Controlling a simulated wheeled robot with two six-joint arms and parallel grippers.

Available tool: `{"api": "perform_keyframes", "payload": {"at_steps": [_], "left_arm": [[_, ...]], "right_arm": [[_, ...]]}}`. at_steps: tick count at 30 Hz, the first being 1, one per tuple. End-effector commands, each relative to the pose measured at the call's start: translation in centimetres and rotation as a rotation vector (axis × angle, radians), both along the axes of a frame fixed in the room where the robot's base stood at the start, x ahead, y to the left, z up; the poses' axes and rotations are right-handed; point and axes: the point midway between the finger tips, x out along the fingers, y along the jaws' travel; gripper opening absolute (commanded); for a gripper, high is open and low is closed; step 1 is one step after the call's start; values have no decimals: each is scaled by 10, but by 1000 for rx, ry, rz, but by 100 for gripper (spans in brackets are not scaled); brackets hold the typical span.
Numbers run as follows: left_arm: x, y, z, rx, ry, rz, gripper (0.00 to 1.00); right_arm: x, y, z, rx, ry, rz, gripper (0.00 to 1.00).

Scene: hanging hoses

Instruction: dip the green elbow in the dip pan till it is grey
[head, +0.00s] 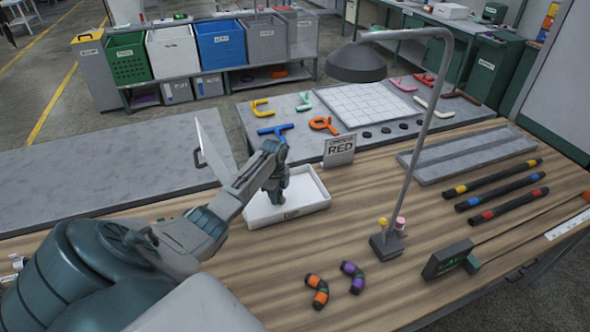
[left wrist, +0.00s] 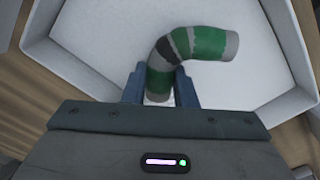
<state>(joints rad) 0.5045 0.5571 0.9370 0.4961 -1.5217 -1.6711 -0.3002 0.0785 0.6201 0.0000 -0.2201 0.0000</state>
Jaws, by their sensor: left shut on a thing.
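The dip pan (head: 312,196) is a white tray lettered DIP on the wooden bench; its pale inside (left wrist: 90,40) fills much of the left wrist view. My left gripper (head: 276,192) reaches down into the pan. In the left wrist view my left gripper (left wrist: 159,84) is shut on one leg of the green elbow (left wrist: 209,43). The elbow has green bands, a dark band near the bend, and grey at its ends and in ragged patches. It is over or in the pan; I cannot tell whether it touches the bottom. In the head view the gripper hides it. My right gripper is not in view.
Orange-banded (head: 317,291) and purple-banded (head: 352,277) elbows lie in front. Banded black hoses (head: 500,197) lie at right. Bare wood lies around the pan.

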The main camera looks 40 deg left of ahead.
Motion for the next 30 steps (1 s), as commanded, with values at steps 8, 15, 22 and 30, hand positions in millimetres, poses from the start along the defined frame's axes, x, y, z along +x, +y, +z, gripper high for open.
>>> {"api": "perform_keyframes", "payload": {"at_steps": [8, 15, 22, 30], "left_arm": [[24, -13, -2, -2, -1, 0, 2], [43, -22, -2, -1, -2, 0, 2], [61, -32, -2, -1, -1, 0, 2], [69, -36, 0, 0, 0, 0, 2]], "right_arm": [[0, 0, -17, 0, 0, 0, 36], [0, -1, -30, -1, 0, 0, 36], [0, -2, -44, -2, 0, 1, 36], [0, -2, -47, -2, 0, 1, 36]]}}
